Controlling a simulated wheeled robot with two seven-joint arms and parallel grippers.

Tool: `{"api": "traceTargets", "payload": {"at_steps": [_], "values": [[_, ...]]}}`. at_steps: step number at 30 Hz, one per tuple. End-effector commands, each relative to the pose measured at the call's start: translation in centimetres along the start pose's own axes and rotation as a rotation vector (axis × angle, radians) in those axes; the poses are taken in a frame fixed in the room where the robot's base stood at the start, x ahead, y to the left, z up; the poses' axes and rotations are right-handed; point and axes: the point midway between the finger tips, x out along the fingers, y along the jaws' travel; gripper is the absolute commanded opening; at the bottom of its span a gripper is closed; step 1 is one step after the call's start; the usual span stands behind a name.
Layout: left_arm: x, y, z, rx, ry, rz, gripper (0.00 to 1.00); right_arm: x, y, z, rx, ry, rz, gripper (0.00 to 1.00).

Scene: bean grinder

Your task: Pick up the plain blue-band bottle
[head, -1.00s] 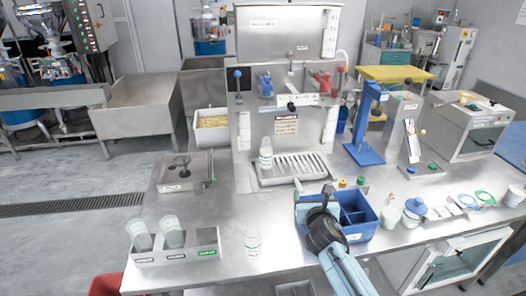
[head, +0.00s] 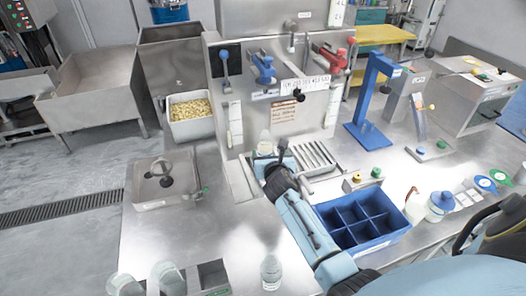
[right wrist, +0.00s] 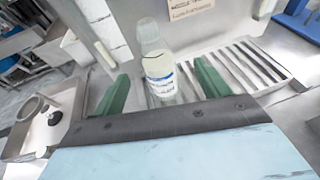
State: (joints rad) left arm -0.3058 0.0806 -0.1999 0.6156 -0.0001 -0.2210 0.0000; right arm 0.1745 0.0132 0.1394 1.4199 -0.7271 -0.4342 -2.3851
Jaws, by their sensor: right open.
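The bottle with the blue band (right wrist: 160,78) stands upright in the right wrist view, clear with a white cap. Its blue-marked label faces my camera. In the head view its top (head: 265,140) shows just behind my right gripper (head: 268,158), which hides its lower part. My right gripper's two green fingers (right wrist: 160,75) are open in the right wrist view, one on each side of the bottle, with gaps visible. Another bottle (head: 271,272) stands alone near the table's front edge. My left gripper is not in view.
The steel dispenser (head: 290,110) rises behind the bottle, with a slotted drip tray (head: 318,155) to its right. A blue divided bin (head: 365,242) lies beside my right arm. A steel box (head: 163,180) stands left; bare table lies between.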

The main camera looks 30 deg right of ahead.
Motion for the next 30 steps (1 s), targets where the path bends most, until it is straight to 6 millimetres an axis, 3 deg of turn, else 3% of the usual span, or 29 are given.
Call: {"api": "traceTargets", "payload": {"at_steps": [2, 5, 16, 24, 30], "values": [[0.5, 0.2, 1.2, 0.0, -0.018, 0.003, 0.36, 1.6, 0.1, -0.1, 0.002, 0.0, 0.0, 0.75], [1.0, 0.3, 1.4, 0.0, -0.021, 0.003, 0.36, 3.0, 0.1, -0.1, 0.002, -0.001, -0.001, 0.75], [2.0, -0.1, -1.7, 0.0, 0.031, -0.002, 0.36, 5.6, 0.3, -0.3, 0.004, -0.001, 0.001, 0.75], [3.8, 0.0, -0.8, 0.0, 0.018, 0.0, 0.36, 8.9, 0.6, -0.7, 0.002, -0.001, 0.0, 0.75], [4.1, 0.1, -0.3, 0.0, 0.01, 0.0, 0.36, 9.6, 0.6, -0.6, -0.001, 0.0, 0.001, 0.75]]}}
